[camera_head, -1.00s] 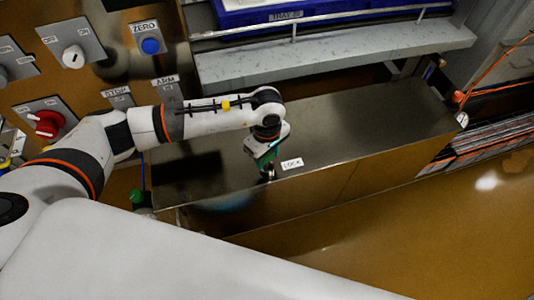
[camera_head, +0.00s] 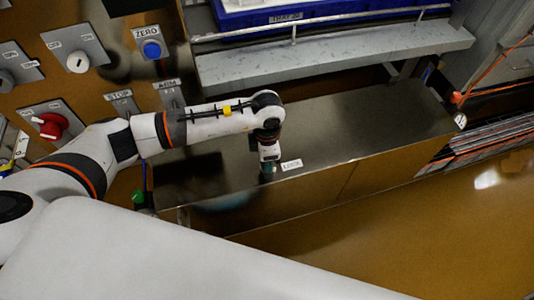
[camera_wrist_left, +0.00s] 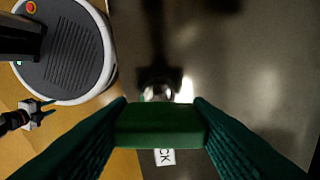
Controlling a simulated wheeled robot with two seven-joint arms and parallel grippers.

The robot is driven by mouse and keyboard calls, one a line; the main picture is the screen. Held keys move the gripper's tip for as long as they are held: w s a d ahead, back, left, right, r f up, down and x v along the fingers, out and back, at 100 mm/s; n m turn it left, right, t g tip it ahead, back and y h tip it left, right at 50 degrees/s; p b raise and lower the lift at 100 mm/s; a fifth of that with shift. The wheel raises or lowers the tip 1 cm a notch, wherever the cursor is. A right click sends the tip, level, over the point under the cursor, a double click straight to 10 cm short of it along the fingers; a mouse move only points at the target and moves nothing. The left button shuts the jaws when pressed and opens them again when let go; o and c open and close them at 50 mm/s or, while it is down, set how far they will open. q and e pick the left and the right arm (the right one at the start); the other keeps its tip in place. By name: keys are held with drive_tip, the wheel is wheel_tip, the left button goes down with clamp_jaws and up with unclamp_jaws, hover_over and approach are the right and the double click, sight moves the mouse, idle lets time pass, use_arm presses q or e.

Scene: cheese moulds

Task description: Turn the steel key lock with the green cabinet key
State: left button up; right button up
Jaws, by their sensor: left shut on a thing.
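My left gripper (camera_head: 267,173) points down at the steel top beside the white LOCK label (camera_head: 291,165). In the left wrist view its dark green fingers (camera_wrist_left: 160,125) are shut on the green cabinet key (camera_wrist_left: 160,126), whose wide green head fills the space between them. The steel key lock (camera_wrist_left: 157,92) shows partly just beyond the key head; in the head view the gripper hides it. I cannot tell whether the key's tip is in the lock. What looks like my right gripper (camera_wrist_left: 38,105) is small at the left of the wrist view, away from the lock.
The steel top (camera_head: 350,125) is clear to the right of the label. A grey shelf (camera_head: 330,60) with a blue tray (camera_head: 265,14) runs behind it. A panel with a red knob (camera_head: 48,126) and a blue button (camera_head: 152,49) stands at the left.

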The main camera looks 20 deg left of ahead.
use_arm(q)
drive_tip(key=shift+n, duration=0.7)
drive_tip(key=shift+r+n+p, duration=0.1)
drive_tip(key=shift+n+p, duration=0.35)
drive_tip(key=shift+n, duration=1.55)
drive_tip(key=o, duration=1)
drive_tip(key=shift+o, duration=0.2)
